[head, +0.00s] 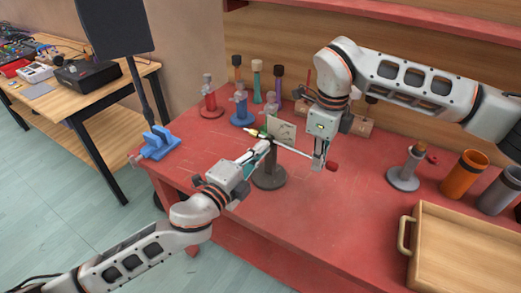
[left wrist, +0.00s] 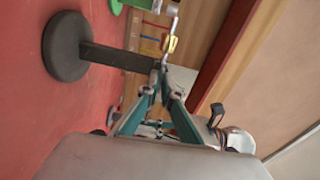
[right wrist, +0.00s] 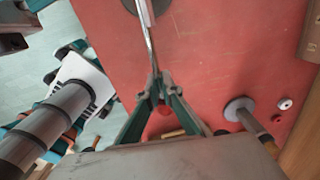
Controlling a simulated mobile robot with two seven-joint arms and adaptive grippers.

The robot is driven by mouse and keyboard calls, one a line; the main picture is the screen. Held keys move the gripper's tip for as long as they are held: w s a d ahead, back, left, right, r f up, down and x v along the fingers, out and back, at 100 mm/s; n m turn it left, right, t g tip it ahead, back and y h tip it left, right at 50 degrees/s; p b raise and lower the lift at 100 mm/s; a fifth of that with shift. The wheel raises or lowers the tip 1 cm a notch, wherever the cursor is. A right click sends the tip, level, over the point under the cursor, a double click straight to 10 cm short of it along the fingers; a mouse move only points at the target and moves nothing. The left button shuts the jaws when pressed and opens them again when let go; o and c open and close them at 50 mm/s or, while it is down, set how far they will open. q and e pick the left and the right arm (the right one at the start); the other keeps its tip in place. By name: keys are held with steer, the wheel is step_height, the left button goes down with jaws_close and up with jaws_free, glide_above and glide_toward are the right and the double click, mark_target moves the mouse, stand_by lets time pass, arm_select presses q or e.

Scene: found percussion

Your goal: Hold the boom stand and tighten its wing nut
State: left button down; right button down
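The boom stand has a dark round base (head: 268,181) on the red table and a short dark post (left wrist: 118,57).
A grey stand (head: 404,175), an orange cup (head: 463,175) and a wooden tray (head: 412,270) are at right. The table front is clear.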

arm_select(q)
steer(key=c, duration=2.2)
jaws_free()
steer(key=shift+c, duration=0.2)
steer(key=shift+s+a, duration=0.1)
steer(key=v, duration=1.1)
steer(key=shift+s+a, duration=0.2)
steer(key=shift+s, duration=0.15)
arm_select(e)
steer(key=c, duration=2.2)
jaws_free()
steer(key=shift+o, duration=0.2)
